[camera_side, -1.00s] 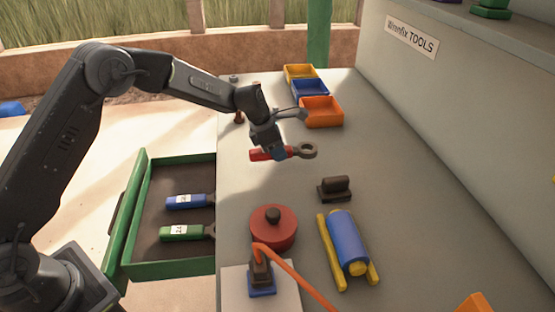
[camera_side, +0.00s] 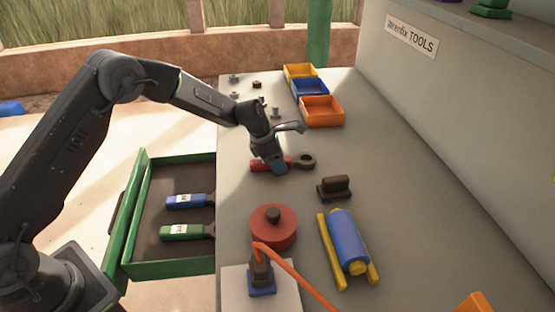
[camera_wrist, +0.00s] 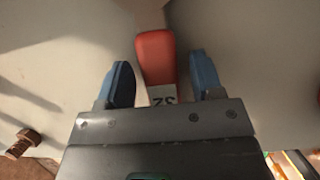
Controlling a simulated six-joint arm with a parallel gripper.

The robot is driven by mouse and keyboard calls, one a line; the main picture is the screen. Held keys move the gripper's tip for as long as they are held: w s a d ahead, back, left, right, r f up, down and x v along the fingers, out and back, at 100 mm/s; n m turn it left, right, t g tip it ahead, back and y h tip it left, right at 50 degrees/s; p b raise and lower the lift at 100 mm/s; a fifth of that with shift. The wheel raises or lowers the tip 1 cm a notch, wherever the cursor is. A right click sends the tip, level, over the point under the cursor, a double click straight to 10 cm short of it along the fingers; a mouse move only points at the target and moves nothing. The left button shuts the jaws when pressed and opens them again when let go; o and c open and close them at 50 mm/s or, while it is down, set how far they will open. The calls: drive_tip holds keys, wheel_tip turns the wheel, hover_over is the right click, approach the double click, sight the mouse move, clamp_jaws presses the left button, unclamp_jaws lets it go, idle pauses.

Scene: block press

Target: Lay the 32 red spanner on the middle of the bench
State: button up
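The red spanner (camera_side: 256,165) lies on the grey bench (camera_side: 420,235), around its middle, with its dark ring end (camera_side: 304,161) pointing right. In the wrist view, its red handle (camera_wrist: 156,58) shows an upside-down 32 label. My gripper (camera_side: 279,168) is down at the spanner's handle. In the wrist view, the blue fingertips of my gripper (camera_wrist: 160,82) stand apart on either side of the handle, with gaps showing. The part of the spanner under the gripper body is hidden.
A red round lidded pot (camera_side: 273,232), a dark block (camera_side: 335,188) and a blue roller (camera_side: 346,240) stand nearer the camera. Yellow, blue and orange bins (camera_side: 322,111) line the back. The green drawer (camera_side: 150,160) holds blue and green spanners. Several bolts stand behind.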

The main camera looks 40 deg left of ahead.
drive_tip(key=s+a+r+m, duration=0.1)
drive_tip(key=s+r+m, duration=0.4)
drive_tip(key=r, duration=0.5)
drive_tip(key=s+a+r+m, duration=0.2)
drive_tip(key=s+r+m, duration=0.1)
drive_tip(key=s+r, duration=0.55)
drive_tip(key=s+r+m+t+y, duration=0.1)
drive_tip(key=s+r+m, duration=0.1)
drive_tip(key=s+m, duration=0.7)
drive_tip(key=s+r+m+t+y, duration=0.1)
drive_tip(key=s+r+m+y, duration=0.1)
drive_tip(key=s+m, duration=0.8)
drive_tip(key=s+a, duration=0.1)
drive_tip(key=s, duration=0.4)
drive_tip(key=shift+s+r, duration=0.25)
drive_tip(key=shift+r, duration=0.15)
drive_tip(key=shift+c, duration=0.3)
